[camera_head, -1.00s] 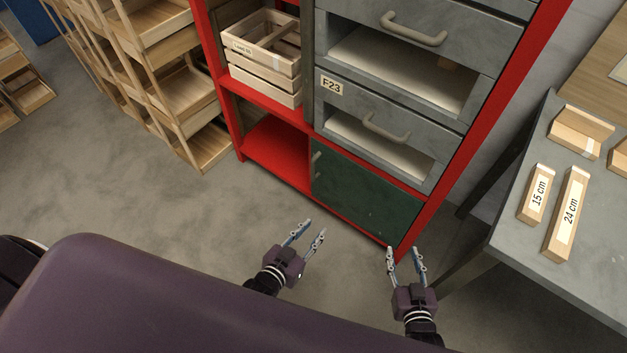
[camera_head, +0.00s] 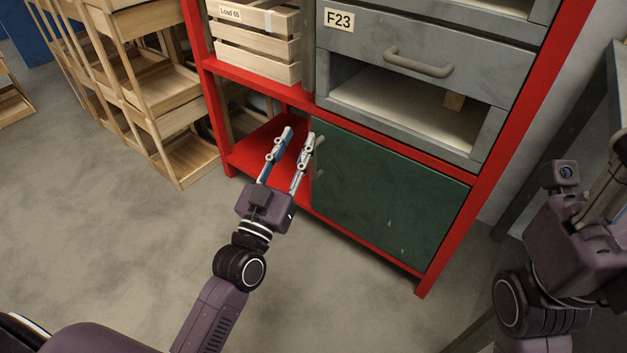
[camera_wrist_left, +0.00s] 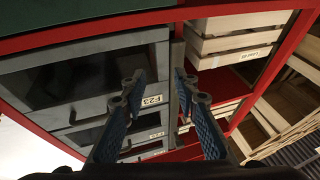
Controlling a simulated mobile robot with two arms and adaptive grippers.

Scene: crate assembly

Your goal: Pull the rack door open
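The dark green rack door (camera_head: 385,195) is closed at the bottom of the red rack frame (camera_head: 479,200). Its small vertical handle (camera_head: 320,158) is at the door's left edge, partly behind a finger of my left gripper. My left gripper (camera_head: 298,135) is open and empty, with its fingertips just left of the handle, before the red lower shelf. I cannot tell whether it touches the handle. In the left wrist view, the open fingers (camera_wrist_left: 158,82) show, with a strip of green door (camera_wrist_left: 70,14) at the top. My right gripper is at the right edge, its fingers unclear.
Grey drawers (camera_head: 375,45) with handles are above the door. A wooden crate (camera_head: 255,45) stands on the shelf at left. Wooden racks (camera_head: 150,95) stand further left. A grey table leg (camera_head: 520,200) is at right. The floor before the door is free.

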